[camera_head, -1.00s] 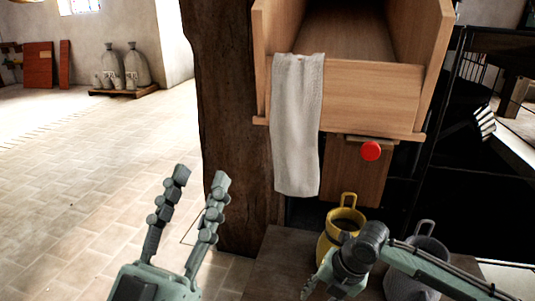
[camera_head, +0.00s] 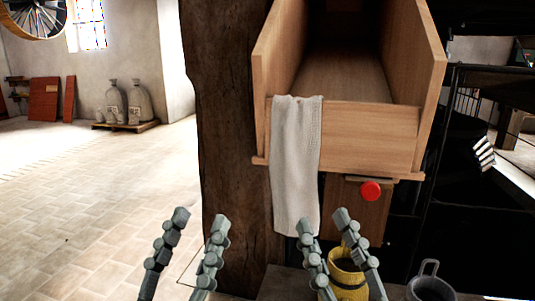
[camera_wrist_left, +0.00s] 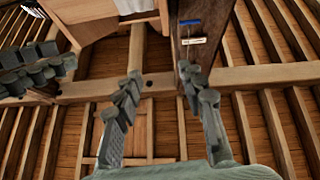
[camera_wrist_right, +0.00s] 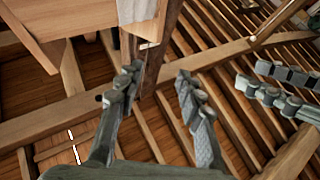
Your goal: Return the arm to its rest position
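My left gripper (camera_head: 198,232) is at the bottom of the head view, left of centre, pointing up with its fingers apart and nothing between them. My right gripper (camera_head: 323,228) is beside it to the right, also pointing up, open and empty. Its fingers appear in front of a yellow mug (camera_head: 347,272) and the lower end of a white cloth. The left wrist view shows the left fingers (camera_wrist_left: 155,85) apart against the ceiling. The right wrist view shows the right fingers (camera_wrist_right: 157,82) apart as well.
A wooden chute (camera_head: 370,135) with the white cloth (camera_head: 296,165) over its front edge is above the grippers. A red knob (camera_head: 370,191) sits below it. A thick post (camera_head: 232,130) stands behind. A grey mug (camera_head: 431,284) is at lower right. The floor at left is clear.

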